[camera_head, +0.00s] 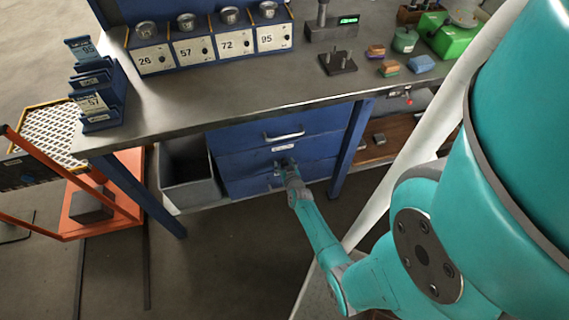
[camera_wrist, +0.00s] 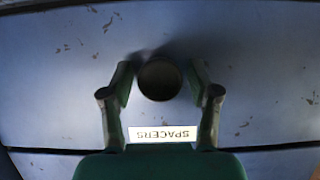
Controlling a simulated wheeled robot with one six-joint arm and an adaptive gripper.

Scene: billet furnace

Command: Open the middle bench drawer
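The middle drawer (camera_head: 243,163) is a blue front under the bench, flush with its neighbours. Its white label (camera_head: 283,148) sits above my gripper (camera_head: 285,166), which is at the drawer front. In the wrist view the label (camera_wrist: 162,134) reads SPACERS upside down. A dark round knob-like thing (camera_wrist: 159,80) stands out from the blue front there, between the two green fingers of my gripper (camera_wrist: 160,72). The fingers are apart, one on each side of it, with narrow gaps. In the head view my gripper hides this part.
The top drawer (camera_head: 240,136) above has a bar handle (camera_head: 284,135); another drawer (camera_head: 250,186) lies below. A grey bin (camera_head: 188,188) stands left of the drawers. A bench leg (camera_head: 350,150) is at their right. An orange cart (camera_head: 128,205) stands farther left. Floor in front is open.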

